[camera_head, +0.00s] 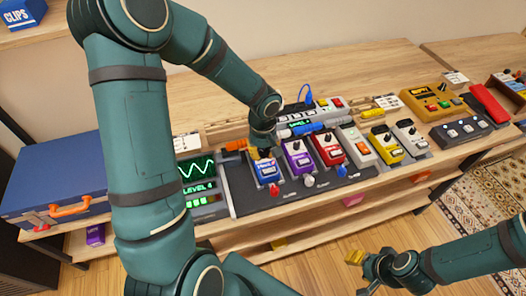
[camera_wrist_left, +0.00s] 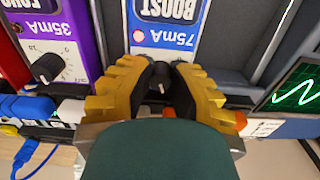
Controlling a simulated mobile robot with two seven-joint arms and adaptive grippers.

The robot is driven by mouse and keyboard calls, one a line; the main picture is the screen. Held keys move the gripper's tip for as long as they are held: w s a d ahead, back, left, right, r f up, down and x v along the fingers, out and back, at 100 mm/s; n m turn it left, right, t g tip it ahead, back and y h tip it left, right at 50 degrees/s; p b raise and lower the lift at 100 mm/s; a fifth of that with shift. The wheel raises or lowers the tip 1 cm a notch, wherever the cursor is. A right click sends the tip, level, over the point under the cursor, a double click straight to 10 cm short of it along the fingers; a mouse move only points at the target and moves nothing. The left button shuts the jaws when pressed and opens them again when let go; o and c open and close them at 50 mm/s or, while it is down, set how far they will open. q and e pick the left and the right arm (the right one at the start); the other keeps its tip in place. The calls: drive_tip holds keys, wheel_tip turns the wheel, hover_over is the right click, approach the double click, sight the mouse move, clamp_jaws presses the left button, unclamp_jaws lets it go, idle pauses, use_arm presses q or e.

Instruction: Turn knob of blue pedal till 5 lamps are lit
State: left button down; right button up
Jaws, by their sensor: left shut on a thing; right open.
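The blue pedal (camera_head: 267,172) stands at the left end of the pedal row on a dark board. In the left wrist view its white "BOOST" label and "75mA" face (camera_wrist_left: 165,38) show upside down. My left gripper (camera_wrist_left: 160,82) has its yellow fingers closed around the black knob (camera_wrist_left: 160,86) of this pedal; in the head view the gripper (camera_head: 263,152) hides the knob. A display (camera_head: 198,185) left of the pedal shows a green wave, "LEVEL" text and several lit green bars. My right gripper (camera_head: 355,258) is open and empty over the floor, low in front of the shelf.
A purple pedal (camera_head: 297,157) stands close to the right of the blue one, then a red pedal (camera_head: 327,149) and others. A power strip (camera_head: 312,112) with a blue plug lies behind. A blue case (camera_head: 55,180) sits at the left.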

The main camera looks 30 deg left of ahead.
sight(263, 152)
use_arm(q)
drive_tip(key=c, duration=0.9)
unclamp_jaws()
drive_tip(key=shift+o, duration=0.2)
wheel_tip(263, 152, up, 12)
